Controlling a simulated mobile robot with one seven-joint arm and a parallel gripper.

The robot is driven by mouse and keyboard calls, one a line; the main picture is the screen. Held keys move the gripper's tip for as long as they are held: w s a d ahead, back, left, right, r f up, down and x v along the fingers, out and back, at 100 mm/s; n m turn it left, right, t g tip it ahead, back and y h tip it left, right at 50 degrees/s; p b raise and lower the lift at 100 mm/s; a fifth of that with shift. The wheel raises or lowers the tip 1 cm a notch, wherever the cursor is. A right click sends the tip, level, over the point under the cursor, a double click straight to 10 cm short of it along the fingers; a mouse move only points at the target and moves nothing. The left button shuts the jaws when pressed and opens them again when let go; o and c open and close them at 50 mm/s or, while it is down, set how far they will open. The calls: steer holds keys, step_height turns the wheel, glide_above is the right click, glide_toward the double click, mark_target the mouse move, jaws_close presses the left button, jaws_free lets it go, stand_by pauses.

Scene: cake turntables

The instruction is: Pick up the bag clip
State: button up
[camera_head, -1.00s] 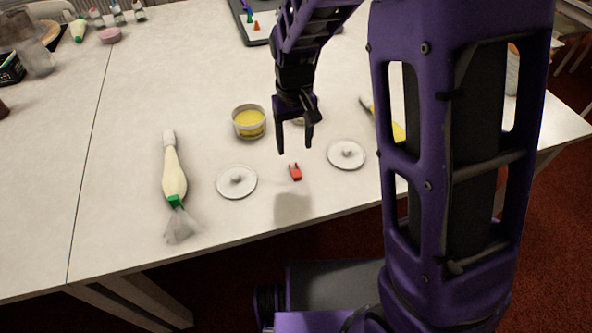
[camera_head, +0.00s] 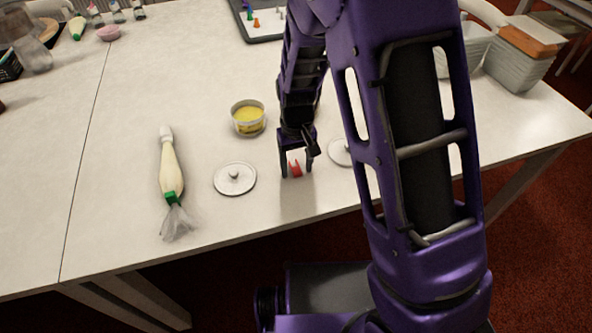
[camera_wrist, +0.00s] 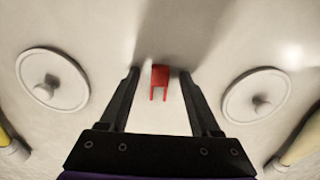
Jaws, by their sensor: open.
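The bag clip is a small red piece with two prongs, lying on the white table. In the head view the red clip (camera_head: 295,169) shows between the fingers of my gripper (camera_head: 296,174). In the wrist view the clip (camera_wrist: 160,82) lies between the fingertips of my gripper (camera_wrist: 160,73), with a gap on each side. The gripper is open, points down and holds nothing. I cannot tell exactly how far the fingertips are above the table.
A white round lid with a knob (camera_head: 235,179) lies left of the gripper; another (camera_head: 340,153) is at right, partly behind my arm. A tub with yellow contents (camera_head: 248,118) stands behind. A piping bag (camera_head: 171,180) lies farther left. Grey bins (camera_head: 515,62) stand at back right.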

jaws_close()
steer(key=shift+r, duration=0.15)
